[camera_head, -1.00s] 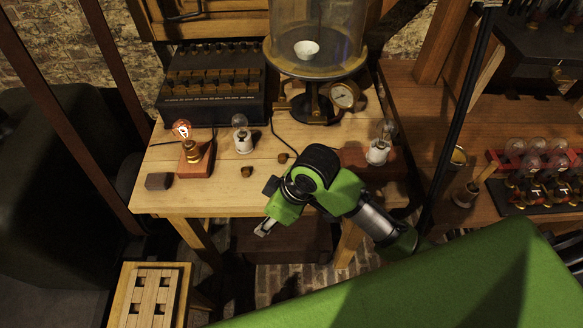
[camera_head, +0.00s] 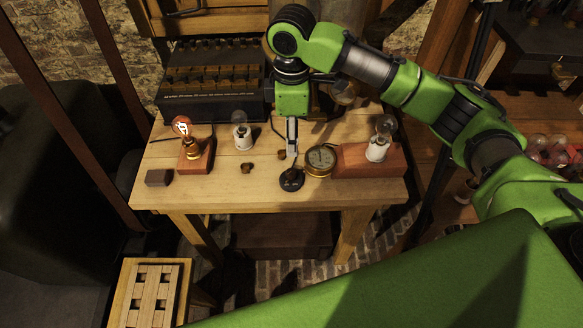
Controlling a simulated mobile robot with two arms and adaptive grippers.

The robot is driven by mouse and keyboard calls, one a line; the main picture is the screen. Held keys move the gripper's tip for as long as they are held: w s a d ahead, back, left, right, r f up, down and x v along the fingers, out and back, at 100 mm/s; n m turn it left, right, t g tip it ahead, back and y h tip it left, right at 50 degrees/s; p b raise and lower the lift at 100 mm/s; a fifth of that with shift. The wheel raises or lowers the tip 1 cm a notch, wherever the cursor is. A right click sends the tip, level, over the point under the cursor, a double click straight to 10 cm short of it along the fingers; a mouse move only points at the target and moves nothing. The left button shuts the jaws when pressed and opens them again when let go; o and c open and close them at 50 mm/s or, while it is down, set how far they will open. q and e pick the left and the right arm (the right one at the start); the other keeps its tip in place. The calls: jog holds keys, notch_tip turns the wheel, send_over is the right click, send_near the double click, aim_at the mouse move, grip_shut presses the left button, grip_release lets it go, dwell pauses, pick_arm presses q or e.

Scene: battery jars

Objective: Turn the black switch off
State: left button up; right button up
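The small round black switch (camera_head: 291,180) sits near the front edge of the wooden table, left of a brass gauge. My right arm reaches in from the right and bends down over the table. Its gripper (camera_head: 292,153) points down just above and behind the switch, very close to it. I cannot tell whether it touches, or whether its narrow, edge-on fingers are open or shut. A bulb (camera_head: 182,126) on a red-brown wooden base glows orange at the left. My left gripper is not in view.
A brass gauge (camera_head: 320,160) stands close right of the switch. Unlit bulbs stand at the middle (camera_head: 241,132) and right (camera_head: 379,139). A dark box with a row of keys (camera_head: 212,82) fills the back left. The table's front left is mostly clear.

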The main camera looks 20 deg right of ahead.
aim_at(292, 171)
notch_tip(292, 171, down, 12)
jog(key=shift+p, duration=0.85)
jog(key=shift+f, duration=0.7)
grip_shut()
